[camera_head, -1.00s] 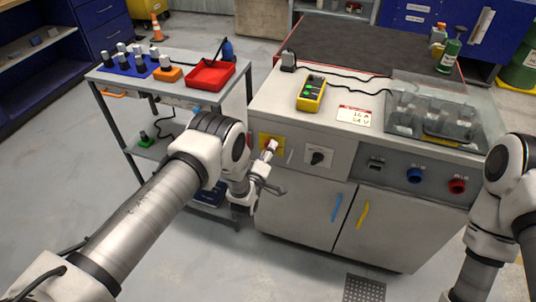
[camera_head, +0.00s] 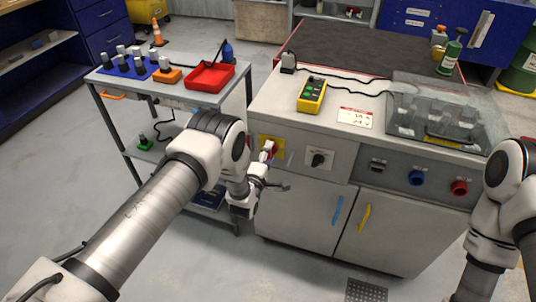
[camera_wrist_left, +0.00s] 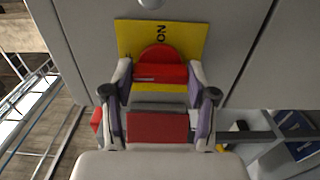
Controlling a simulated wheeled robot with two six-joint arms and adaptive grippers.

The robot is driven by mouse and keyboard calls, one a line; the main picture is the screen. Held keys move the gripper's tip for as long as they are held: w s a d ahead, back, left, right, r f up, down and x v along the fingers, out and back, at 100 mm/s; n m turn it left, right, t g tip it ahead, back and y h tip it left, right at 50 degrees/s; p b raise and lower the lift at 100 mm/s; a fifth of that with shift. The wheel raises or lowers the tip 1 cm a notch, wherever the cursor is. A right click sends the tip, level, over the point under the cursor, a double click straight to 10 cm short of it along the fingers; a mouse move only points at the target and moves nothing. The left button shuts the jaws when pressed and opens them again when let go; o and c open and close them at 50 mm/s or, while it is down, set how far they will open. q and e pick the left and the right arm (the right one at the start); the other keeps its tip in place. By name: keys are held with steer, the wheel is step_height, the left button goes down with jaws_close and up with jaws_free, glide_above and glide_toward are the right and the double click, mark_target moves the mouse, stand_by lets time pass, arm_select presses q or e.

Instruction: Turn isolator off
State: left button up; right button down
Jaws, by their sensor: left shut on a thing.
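The isolator is a red rotary knob (camera_wrist_left: 160,72) on a yellow plate (camera_wrist_left: 187,38) on the grey machine's front. The letters "ON" stand sideways on the plate above the knob in the left wrist view. In the head view the yellow plate (camera_head: 279,143) shows at the left end of the front panel, partly covered by my gripper. My left gripper (camera_head: 268,151) is at the knob, its fingers (camera_wrist_left: 160,76) on both sides of it and shut on it. The knob's exact pointing is hard to read. My right arm is at the right edge; its gripper is out of view.
A black rotary switch (camera_head: 319,160) sits just right of the isolator. A yellow pendant box (camera_head: 312,95) and a clear cover (camera_head: 438,115) are on the machine top. A cart (camera_head: 247,90) with a red tray (camera_head: 210,78) stands to the left.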

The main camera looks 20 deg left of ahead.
arm_select(q)
steer(key=o, duration=1.1)
steer(key=shift+o, duration=0.2)
steer(key=s, duration=1.2)
steer(key=shift+a, duration=0.2)
